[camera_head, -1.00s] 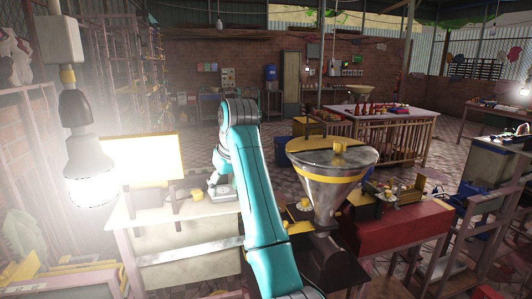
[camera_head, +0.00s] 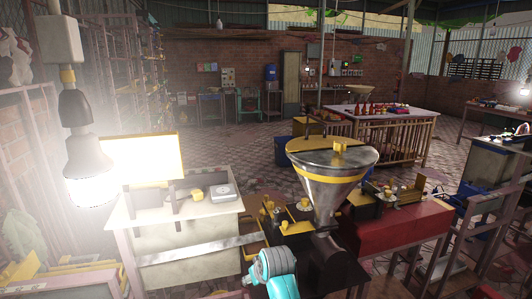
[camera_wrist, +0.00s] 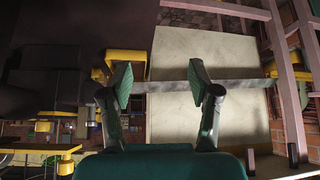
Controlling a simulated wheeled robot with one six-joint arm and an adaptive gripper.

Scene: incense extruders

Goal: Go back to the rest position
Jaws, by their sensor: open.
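My gripper (camera_wrist: 160,88) shows in the wrist view with its two green-padded fingers spread apart and nothing between them. Behind the fingers are the pale panel of the work table (camera_wrist: 215,55) and a grey bar across it. In the head view only a teal piece of my arm shows at the bottom, low in front of the extruder; the gripper itself is not visible there. The extruder with a metal funnel and yellow-rimmed lid (camera_head: 325,185) stands right of centre.
A pale-topped table (camera_head: 150,210) with a small white scale-like device (camera_head: 222,192) stands at left. A red bench (camera_head: 415,222) is right of the funnel. A lit bulb (camera_head: 88,175) hangs at far left. Open tiled floor (camera_head: 240,145) lies behind.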

